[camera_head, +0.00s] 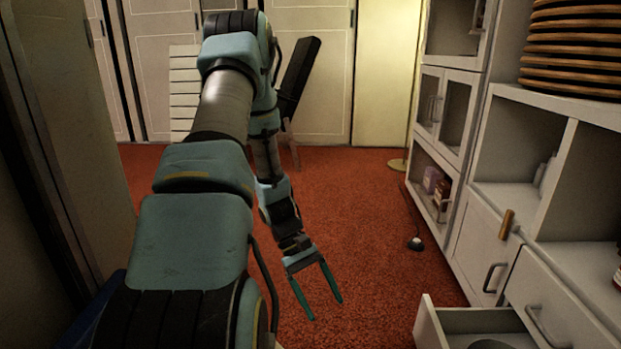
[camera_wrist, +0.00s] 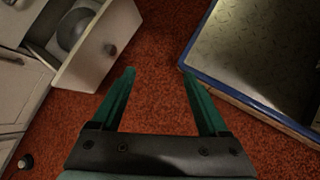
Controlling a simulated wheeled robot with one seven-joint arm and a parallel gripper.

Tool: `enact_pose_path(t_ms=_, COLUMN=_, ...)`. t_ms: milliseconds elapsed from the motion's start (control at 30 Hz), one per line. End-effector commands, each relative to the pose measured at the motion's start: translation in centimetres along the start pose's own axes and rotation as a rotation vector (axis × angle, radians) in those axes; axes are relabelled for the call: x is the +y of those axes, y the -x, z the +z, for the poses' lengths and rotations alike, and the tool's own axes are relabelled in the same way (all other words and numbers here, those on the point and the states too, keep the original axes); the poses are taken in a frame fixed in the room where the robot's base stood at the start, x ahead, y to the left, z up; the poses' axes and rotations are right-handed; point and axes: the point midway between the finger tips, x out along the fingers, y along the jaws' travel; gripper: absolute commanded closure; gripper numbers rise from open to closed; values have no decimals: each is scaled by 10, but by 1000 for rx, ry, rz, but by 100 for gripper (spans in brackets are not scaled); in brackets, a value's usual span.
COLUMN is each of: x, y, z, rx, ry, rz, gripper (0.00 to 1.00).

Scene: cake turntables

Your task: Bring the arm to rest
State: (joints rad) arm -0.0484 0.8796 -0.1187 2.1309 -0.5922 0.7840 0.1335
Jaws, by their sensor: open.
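My gripper (camera_head: 325,294) is open and empty above the red carpet. Its two green fingers point down and stand apart in the head view. The wrist view also shows the gripper (camera_wrist: 158,76), with bare carpet between the fingertips. My arm reaches forward from the bottom left of the head view, bends at the top and hangs down to the gripper. The fingers appear clear of everything around them.
An open drawer (camera_head: 428,326) with a round grey object in it juts out at lower right; it also shows in the wrist view (camera_wrist: 100,62). White cabinets (camera_head: 487,235) line the right. A blue-edged platform (camera_wrist: 270,50) is right in the wrist view. Carpet (camera_head: 370,220) ahead is mostly clear.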

Motion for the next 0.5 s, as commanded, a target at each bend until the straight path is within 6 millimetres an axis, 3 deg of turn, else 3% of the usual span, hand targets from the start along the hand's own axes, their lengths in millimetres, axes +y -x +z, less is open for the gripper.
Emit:
enact_pose_path(t_ms=33, x=-2, y=19, z=9, rx=56, ry=-38, rz=-37, gripper=23)
enact_pose_path(t_ms=200, x=-13, y=68, z=32, rx=232, ry=-154, rz=-155, gripper=23)
enact_pose_path(t_ms=500, x=-28, y=140, z=76, rx=530, ry=-343, rz=-305, gripper=23)
